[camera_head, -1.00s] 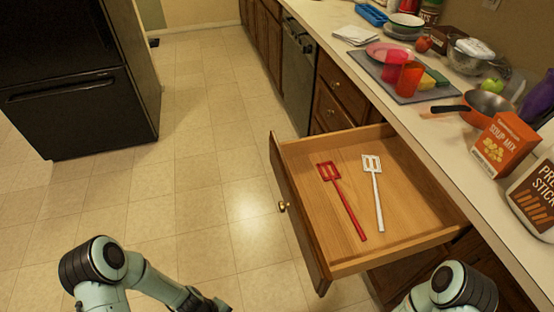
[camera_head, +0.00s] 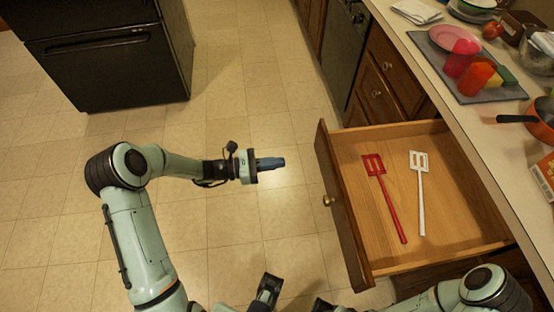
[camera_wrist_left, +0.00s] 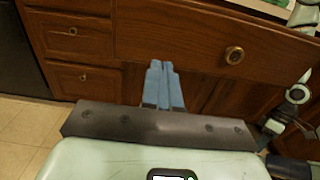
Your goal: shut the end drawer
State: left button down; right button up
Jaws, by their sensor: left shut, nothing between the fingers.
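The end drawer (camera_head: 455,250) is pulled far out from the counter in the head view. Its wooden front (camera_head: 345,215) faces left and bears a brass knob (camera_head: 328,200), also visible in the left wrist view (camera_wrist_left: 234,55). A red slotted turner (camera_head: 388,205) and a white slotted turner (camera_head: 421,195) lie inside. My left gripper (camera_head: 282,163) is shut and empty, its blue-grey fingers pointing at the drawer front with a gap between. The fingers show in the left wrist view (camera_wrist_left: 160,68), left of the knob. A dark part of me at the head view's bottom leaves my right gripper's state unclear.
The counter (camera_head: 440,90) above holds a grey mat (camera_head: 490,90) with cups and a pink plate, plus an orange pan (camera_head: 540,120). Closed drawers (camera_head: 378,93) stand behind the open one. A black fridge (camera_head: 110,60) stands at left; the floor between is clear.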

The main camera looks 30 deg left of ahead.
aim_at(321, 157)
pick_arm(q)
jog(key=x, duration=1)
jog(key=shift+w+d+b, duration=0.25)
jog(key=shift+d+b, duration=0.05)
jog(key=shift+b, duration=0.1)
jog(key=shift+w+d, duration=0.1)
